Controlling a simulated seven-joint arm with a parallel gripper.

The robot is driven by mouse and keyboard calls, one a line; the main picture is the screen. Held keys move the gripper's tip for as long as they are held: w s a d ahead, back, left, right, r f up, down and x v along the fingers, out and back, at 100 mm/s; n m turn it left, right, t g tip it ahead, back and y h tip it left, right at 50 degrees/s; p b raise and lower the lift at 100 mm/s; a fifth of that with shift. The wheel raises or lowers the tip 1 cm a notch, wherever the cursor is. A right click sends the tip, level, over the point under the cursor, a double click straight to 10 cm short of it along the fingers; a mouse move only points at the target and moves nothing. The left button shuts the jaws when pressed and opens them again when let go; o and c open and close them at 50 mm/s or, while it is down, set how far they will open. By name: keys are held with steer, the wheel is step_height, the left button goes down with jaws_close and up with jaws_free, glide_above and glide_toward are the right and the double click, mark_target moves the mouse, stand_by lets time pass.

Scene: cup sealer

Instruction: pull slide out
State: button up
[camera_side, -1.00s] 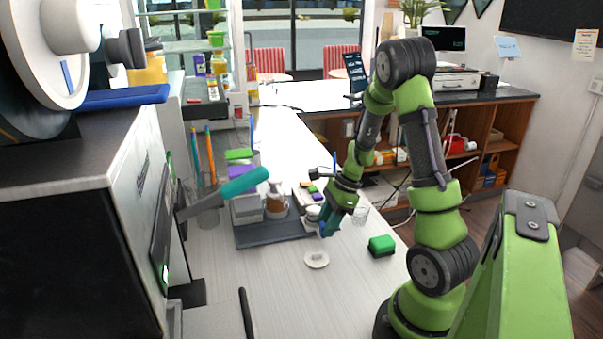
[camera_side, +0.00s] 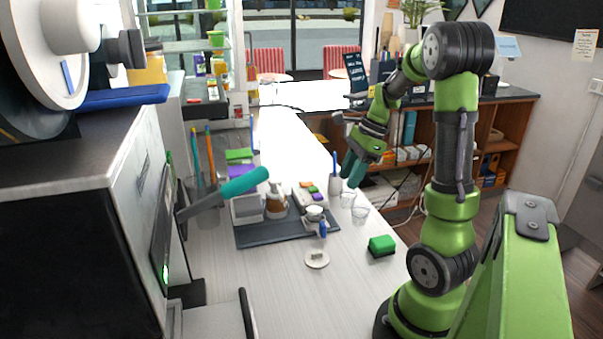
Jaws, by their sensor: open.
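The cup sealer (camera_side: 80,200) is the large dark and metal machine filling the left side, with a white roll on top. A lever with a teal grip (camera_side: 245,181) sticks out from its front. Low on the machine, a grey slide-like tray (camera_side: 213,321) with a black bar (camera_side: 246,312) shows at the bottom edge, partly cut off; whether it is in or out I cannot tell. My gripper (camera_side: 353,172), with teal fingers, is open and empty. It hangs above the right part of the counter, well to the right of the sealer.
A dark tray (camera_side: 270,236) holds a brown-topped dispenser (camera_side: 275,204), a small white cup (camera_side: 315,213) and boxes. A green sponge (camera_side: 381,245) and a white round lid (camera_side: 316,259) lie in front. The front counter is mostly bare.

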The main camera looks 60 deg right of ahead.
steer(key=shift+v, duration=1.15)
steer(key=a+r+n+t, duration=0.2)
steer(key=a+n, duration=0.9)
steer(key=a, duration=0.2)
steer(key=a+r+n+t+h, duration=0.1)
steer(key=a+r+n+t, duration=0.1)
steer(key=a+n, duration=1)
steer(key=shift+a+r, duration=0.85)
steer(key=shift+a, duration=0.2)
